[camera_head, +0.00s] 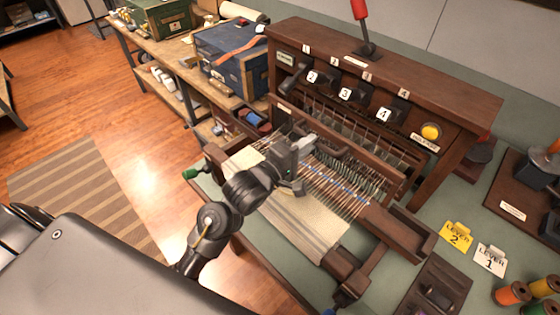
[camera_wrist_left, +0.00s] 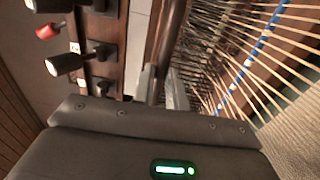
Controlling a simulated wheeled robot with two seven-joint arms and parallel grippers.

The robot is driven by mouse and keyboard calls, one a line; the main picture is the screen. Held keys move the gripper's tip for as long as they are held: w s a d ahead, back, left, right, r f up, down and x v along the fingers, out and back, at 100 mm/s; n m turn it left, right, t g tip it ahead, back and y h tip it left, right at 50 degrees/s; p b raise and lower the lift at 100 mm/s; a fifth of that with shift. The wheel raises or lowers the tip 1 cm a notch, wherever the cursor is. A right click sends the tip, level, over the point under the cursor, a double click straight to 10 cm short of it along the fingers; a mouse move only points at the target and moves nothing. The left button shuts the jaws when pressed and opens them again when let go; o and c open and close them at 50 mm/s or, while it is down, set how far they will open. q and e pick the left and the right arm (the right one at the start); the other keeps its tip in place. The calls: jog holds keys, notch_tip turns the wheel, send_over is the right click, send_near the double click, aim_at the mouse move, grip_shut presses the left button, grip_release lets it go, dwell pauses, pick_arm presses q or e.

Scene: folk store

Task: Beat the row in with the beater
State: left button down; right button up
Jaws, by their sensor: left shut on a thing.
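The wooden loom carries pale warp threads (camera_head: 345,195) with blue marks across them. Cream woven cloth (camera_head: 300,215) lies at its near side. The beater's dark rounded handle (camera_head: 333,151) arches over the threads. My left gripper (camera_head: 303,150) is at the handle's left part, above the threads. In the left wrist view its fingers (camera_wrist_left: 163,88) are shut around the dark handle (camera_wrist_left: 172,35), with warp threads (camera_wrist_left: 275,75) to the right. The gripper and wrist hide part of the beater and threads. My right gripper is not in view.
Numbered levers (camera_head: 345,93) line the loom's upper beam, beside a yellow knob (camera_head: 430,132). A red-handled lever (camera_head: 361,25) stands on top. Yellow (camera_head: 456,235) and white (camera_head: 491,259) lever cards lie right. Thread spools (camera_head: 512,293) stand at the lower right. A blue chest (camera_head: 230,62) sits behind left.

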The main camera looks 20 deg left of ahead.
pick_arm(q)
jog(key=p+v, duration=0.3)
jog(key=v, duration=0.7)
jog(key=shift+s, duration=0.15)
